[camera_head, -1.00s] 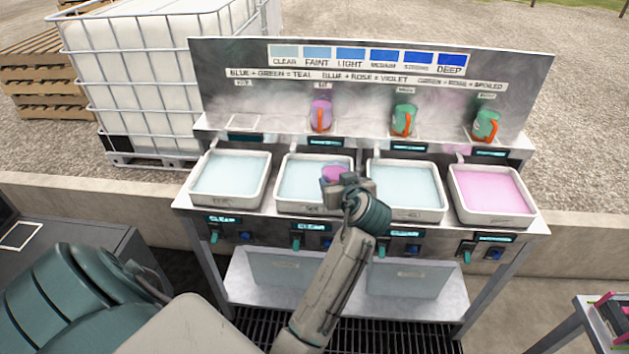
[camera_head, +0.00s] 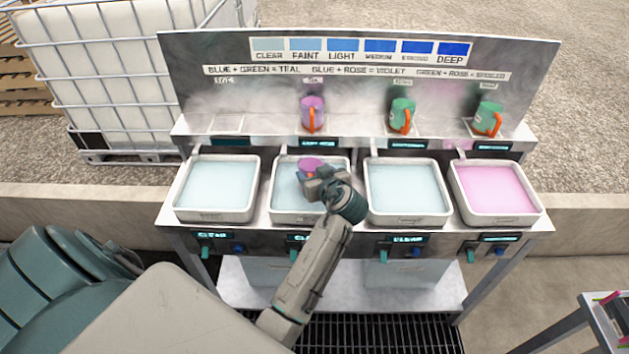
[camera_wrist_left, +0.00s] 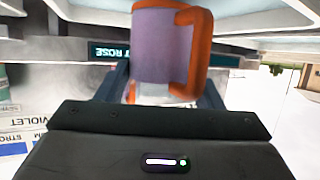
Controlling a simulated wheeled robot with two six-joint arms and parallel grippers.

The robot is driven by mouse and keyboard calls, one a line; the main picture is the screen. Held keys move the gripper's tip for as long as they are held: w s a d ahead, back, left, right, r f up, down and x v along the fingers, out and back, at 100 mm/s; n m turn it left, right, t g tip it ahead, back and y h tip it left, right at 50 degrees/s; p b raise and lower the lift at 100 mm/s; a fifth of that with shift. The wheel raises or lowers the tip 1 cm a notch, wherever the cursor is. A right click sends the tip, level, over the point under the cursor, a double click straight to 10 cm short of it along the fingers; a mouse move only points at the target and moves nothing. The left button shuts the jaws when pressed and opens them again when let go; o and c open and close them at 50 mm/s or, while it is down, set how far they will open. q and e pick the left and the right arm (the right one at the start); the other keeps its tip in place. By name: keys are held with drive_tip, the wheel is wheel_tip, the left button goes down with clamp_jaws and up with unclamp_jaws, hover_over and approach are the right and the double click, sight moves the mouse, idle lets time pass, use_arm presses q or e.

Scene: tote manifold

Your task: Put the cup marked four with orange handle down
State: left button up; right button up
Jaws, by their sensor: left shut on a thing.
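My left gripper (camera_head: 318,180) is shut on a purple cup (camera_head: 310,164) with an orange handle. It holds the cup above the second tray from the left (camera_head: 297,217), which has pale blue liquid. In the left wrist view the cup (camera_wrist_left: 158,45) sits between the fingers, with its orange handle (camera_wrist_left: 190,55) on the right. I cannot read a number on it. My right gripper is not in view.
A back shelf holds a purple cup (camera_head: 312,115) and two green cups (camera_head: 402,116) (camera_head: 486,119), all with orange handles. The shelf's left spot (camera_head: 228,123) is empty. Other trays hold pale blue (camera_head: 410,218) and pink liquid (camera_head: 500,218). A labelled panel (camera_head: 280,50) stands behind.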

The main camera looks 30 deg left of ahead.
use_arm(q)
drive_tip(key=f, duration=0.2)
drive_tip(key=f+p, duration=0.1)
drive_tip(key=shift+w+a+f, duration=0.15)
drive_tip(key=shift+a+f, duration=0.1)
drive_tip(key=shift+f, duration=0.35)
drive_tip(key=shift+d, duration=0.1)
drive_tip(key=shift+f, duration=0.2)
drive_tip(key=o, duration=1.1)
drive_tip(key=shift+r, duration=0.1)
drive_tip(key=shift+c, duration=0.2)
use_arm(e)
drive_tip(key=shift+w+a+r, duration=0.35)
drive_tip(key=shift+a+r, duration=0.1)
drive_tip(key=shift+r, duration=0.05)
use_arm(q)
drive_tip(key=shift+r, duration=0.15)
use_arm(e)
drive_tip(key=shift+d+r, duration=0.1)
